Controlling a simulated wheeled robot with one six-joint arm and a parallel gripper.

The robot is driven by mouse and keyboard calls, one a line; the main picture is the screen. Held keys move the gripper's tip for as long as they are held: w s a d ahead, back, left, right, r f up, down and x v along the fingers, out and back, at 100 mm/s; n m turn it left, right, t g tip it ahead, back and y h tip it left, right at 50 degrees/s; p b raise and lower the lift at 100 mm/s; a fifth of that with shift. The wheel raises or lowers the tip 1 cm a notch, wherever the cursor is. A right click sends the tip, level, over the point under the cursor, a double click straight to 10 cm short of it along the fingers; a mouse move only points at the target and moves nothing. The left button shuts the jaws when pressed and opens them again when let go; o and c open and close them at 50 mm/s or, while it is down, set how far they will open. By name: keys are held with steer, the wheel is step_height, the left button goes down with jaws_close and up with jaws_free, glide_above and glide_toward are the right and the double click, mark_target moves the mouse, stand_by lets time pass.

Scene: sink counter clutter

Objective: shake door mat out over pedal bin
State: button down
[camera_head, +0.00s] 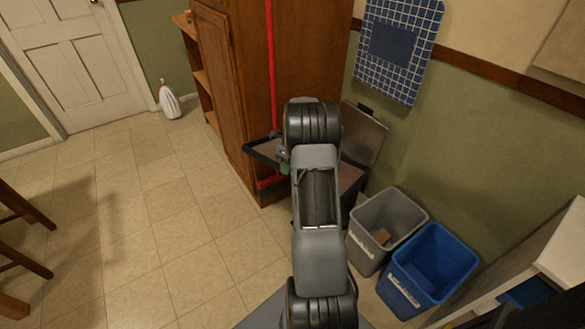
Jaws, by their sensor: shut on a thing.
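My arm runs up the middle of the picture and hides my gripper and whatever it holds. A flat, dark-edged piece (262,150) sticks out to the left behind my arm, in front of the wooden cabinet. It may be an edge of the door mat or a bin rim; I cannot tell which. To the right of my arm a grey-brown panel (364,132) stands tilted up against the wall side, perhaps the raised lid of the pedal bin. The bin body below it is mostly covered by my arm.
A grey bin (366,238) with a small brown thing inside and a blue bin (412,284) stand at right. A red pole (271,65) stands against the wooden cabinet (245,95). A blue checked panel (418,25) hangs on the wall.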

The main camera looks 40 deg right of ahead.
steer(key=a+f+h+b, duration=0.2)
steer(key=a+f+b, duration=0.1)
steer(key=a+b, duration=0.3)
steer(key=shift+f+t+h+b, duration=0.15)
steer(key=shift+t+h+b, duration=0.2)
steer(key=shift+b, duration=0.55)
stand_by(0.4)
